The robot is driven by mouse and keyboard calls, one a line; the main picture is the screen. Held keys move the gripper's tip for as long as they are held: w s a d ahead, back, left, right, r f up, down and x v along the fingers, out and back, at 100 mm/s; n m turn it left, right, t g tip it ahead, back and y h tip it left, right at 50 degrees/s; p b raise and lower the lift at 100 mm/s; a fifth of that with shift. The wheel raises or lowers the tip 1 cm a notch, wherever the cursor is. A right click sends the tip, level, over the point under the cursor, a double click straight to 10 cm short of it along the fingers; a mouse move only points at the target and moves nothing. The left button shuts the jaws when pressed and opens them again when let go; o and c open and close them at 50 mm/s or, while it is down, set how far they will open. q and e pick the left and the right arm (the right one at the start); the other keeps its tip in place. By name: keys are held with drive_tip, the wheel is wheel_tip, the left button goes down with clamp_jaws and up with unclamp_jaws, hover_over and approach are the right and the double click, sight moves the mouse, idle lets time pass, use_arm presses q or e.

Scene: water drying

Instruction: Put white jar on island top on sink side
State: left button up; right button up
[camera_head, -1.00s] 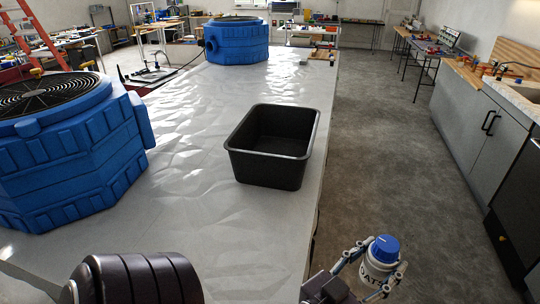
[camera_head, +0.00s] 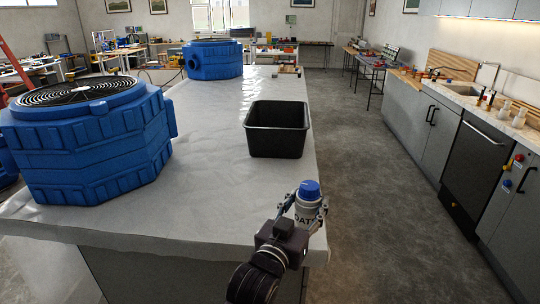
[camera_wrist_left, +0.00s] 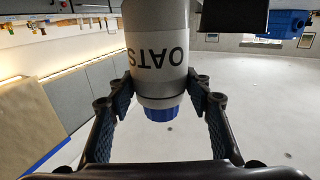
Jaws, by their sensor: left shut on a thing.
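The white jar (camera_head: 306,212) has a blue lid and black lettering that reads OATS. My left gripper (camera_head: 302,207) is shut on the jar, with one finger on each side. In the head view the jar is upright at the near right corner of the island top (camera_head: 215,190). I cannot tell whether it touches the surface. In the left wrist view the jar (camera_wrist_left: 158,60) appears upside down between the two fingers (camera_wrist_left: 160,100). My right gripper is not in view.
A black bin (camera_head: 277,130) stands on the island beyond the jar. A large blue fan unit (camera_head: 88,140) is at left, and another (camera_head: 213,60) is at the far end. The sink counter (camera_head: 465,93) runs along the right, across an open floor aisle (camera_head: 370,160).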

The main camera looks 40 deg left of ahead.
use_arm(q)
drive_tip(key=w+a+r+n+g+y+b, duration=0.1)
drive_tip(key=w+a+r+y+b, duration=0.1)
drive_tip(key=w+a+r, duration=0.35)
drive_tip(key=w+a+r+n+y+b, duration=0.25)
drive_tip(key=a+r, duration=0.35)
drive_tip(key=a, duration=0.3)
drive_tip(key=shift+m, duration=0.35)
wheel_tip(320, 180, down, 19)
drive_tip(key=shift+w+d+r, duration=0.1)
drive_tip(key=shift+r, duration=0.05)
drive_tip(key=shift+f, duration=0.25)
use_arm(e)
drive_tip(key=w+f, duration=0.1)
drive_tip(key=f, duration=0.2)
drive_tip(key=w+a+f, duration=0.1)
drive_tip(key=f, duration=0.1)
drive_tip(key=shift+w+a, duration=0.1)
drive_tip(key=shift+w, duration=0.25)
use_arm(q)
drive_tip(key=shift+f, duration=0.1)
drive_tip(key=o, duration=1.5)
